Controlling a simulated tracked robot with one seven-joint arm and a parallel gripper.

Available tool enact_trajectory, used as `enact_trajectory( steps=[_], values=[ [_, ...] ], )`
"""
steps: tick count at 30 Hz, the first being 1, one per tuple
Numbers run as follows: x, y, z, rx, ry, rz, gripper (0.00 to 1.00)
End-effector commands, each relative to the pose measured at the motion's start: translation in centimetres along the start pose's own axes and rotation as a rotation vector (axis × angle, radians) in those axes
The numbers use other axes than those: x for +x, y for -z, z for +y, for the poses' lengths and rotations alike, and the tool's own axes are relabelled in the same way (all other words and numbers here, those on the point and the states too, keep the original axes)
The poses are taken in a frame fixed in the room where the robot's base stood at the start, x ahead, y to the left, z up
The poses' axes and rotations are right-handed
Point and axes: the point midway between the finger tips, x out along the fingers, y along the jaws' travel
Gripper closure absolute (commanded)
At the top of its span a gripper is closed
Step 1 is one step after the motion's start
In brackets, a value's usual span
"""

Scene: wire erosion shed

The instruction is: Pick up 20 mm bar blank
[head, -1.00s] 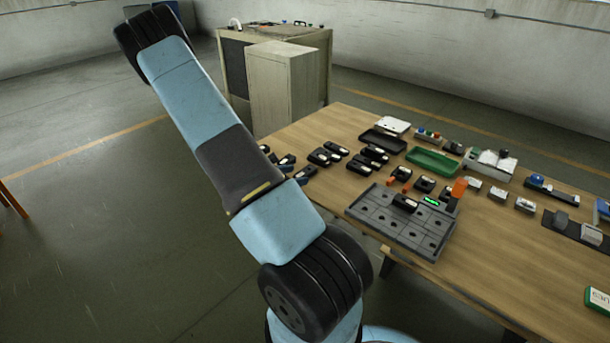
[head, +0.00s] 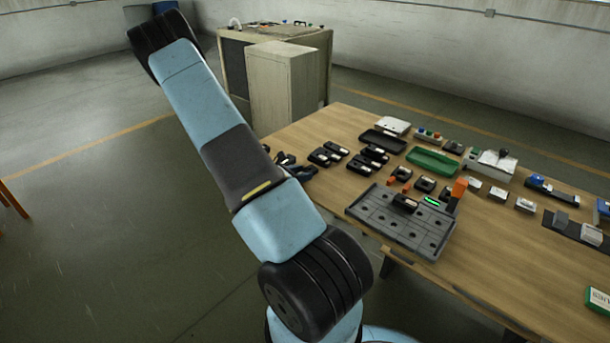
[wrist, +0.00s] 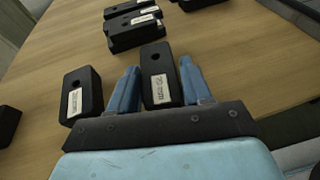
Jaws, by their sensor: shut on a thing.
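My gripper (wrist: 160,76) is shut on a black block with a hole near its far end and a white label; I take this as the 20 mm bar blank (wrist: 158,62). Its label appears to read 20 mm, seen at an angle. The blue fingers lie along both its sides. I cannot tell whether it still touches the table. In the head view my arm covers most of the gripper, at the table's near left corner.
A similar black block (wrist: 82,98) stands close to the left of the fingers. Several more black blocks (wrist: 133,34) lie ahead. A grey fixture tray (head: 388,225) and a green tray (head: 433,162) are further right on the wooden table (head: 480,270).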

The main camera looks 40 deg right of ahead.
Motion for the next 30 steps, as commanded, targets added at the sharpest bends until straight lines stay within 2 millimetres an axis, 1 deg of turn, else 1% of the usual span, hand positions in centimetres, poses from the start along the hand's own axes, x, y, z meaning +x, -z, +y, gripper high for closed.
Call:
enact_trajectory(
  steps=[1, 9, 10, 22, 26, 30],
  values=[
    [0.0, 0.0, 0.0, 0.0, 0.001, 0.0, 0.72],
    [0.0, 0.0, -0.1, -0.001, 0.001, 0.0, 0.98],
    [0.0, 0.0, -0.1, -0.001, 0.001, 0.001, 1.0],
    [-0.1, -0.3, 0.0, 0.0, 0.001, -0.001, 1.0],
    [-0.4, -1.2, 0.0, 0.002, 0.0, -0.001, 1.0],
    [-1.0, -3.1, 0.0, 0.003, 0.0, 0.0, 1.0]
  ],
)
